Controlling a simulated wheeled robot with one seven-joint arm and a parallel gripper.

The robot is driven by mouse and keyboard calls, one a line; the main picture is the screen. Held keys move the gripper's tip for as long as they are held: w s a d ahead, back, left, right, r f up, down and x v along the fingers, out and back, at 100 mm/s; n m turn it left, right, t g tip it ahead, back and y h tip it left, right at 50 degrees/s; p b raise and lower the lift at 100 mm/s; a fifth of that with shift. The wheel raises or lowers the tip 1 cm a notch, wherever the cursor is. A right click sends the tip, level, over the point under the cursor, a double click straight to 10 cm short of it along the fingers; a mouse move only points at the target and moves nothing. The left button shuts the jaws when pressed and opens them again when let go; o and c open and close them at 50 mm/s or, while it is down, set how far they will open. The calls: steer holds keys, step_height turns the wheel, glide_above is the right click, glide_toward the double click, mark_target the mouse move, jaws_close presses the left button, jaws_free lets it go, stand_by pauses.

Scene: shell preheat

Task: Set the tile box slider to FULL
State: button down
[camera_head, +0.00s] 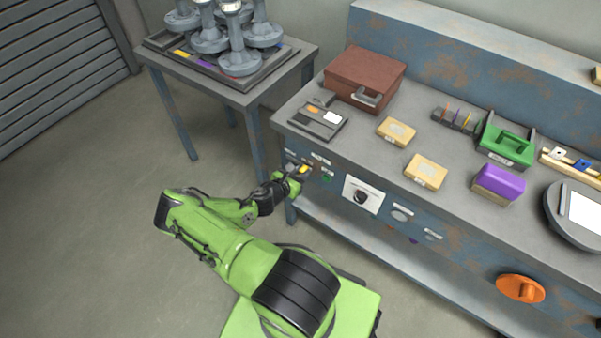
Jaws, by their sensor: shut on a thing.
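My gripper (299,172) is at the left end of the bench's front face, below the bench top's edge. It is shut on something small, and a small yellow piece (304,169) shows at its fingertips. I cannot tell for sure that this piece is the slider. Small labels, too small to read, sit on the front face around it. A flat dark box (329,130) with an orange and a white tile lies on the bench top just above. The slider's setting cannot be read, as my gripper covers part of this area.
The bench top (385,165) also holds a brown case (366,77), two tan boxes (396,131), a green carrier (506,144) and a purple block (498,185). A white plate with a black knob (361,197) is right of my gripper. The floor on the left is clear.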

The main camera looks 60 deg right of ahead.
steer(key=c, duration=0.9)
jaws_free()
steer(key=shift+s, duration=0.35)
steer(key=shift+w, duration=0.1)
steer(key=p+v, duration=0.3)
steer(key=v, duration=1.3)
steer(key=shift+w+f, duration=0.1)
steer(key=shift+f, duration=0.05)
